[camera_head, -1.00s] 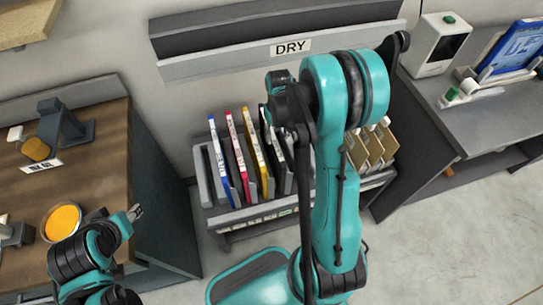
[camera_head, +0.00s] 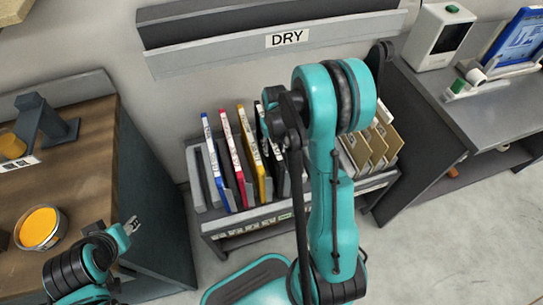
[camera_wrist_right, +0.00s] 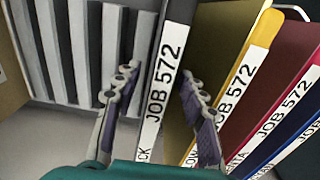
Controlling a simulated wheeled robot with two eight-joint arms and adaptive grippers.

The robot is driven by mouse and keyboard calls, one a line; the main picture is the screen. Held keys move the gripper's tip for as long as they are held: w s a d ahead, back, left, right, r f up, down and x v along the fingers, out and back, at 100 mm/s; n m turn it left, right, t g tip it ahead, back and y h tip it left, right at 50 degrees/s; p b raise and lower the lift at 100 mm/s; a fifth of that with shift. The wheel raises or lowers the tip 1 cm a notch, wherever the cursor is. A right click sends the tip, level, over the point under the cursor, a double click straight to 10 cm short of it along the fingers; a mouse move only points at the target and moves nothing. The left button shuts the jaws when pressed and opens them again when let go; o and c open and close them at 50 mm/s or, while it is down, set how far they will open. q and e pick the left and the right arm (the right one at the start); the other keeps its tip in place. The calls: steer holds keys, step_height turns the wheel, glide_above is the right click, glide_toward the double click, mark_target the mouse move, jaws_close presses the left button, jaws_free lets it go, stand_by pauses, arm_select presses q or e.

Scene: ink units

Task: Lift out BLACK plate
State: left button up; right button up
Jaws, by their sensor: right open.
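The black plate stands upright in the rack (camera_head: 255,222), right of the yellow plate (camera_head: 246,135) in the head view. In the right wrist view the black plate (camera_wrist_right: 163,75) shows its narrow edge with a white label reading JOB 572 and ending in CK. My right gripper (camera_wrist_right: 158,75) is open, one finger on each side of that edge. I see no clear grip on the plate. In the head view my right arm hides this gripper's fingers and part of the rack. My left gripper (camera_head: 134,224) is at lower left, away from the rack, its jaws too small to judge.
Red (camera_head: 230,140) and blue (camera_head: 213,155) plates stand left of the yellow one. Tan dividers (camera_head: 375,145) fill the rack's right side. Empty grey slots (camera_wrist_right: 70,45) lie left of the black plate in the wrist view. The DRY shelf (camera_head: 220,55) hangs above.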

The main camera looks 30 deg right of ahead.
jaws_close()
step_height(320, 180, up, 11)
steer(key=p, duration=0.8)
steer(key=shift+r, duration=0.1)
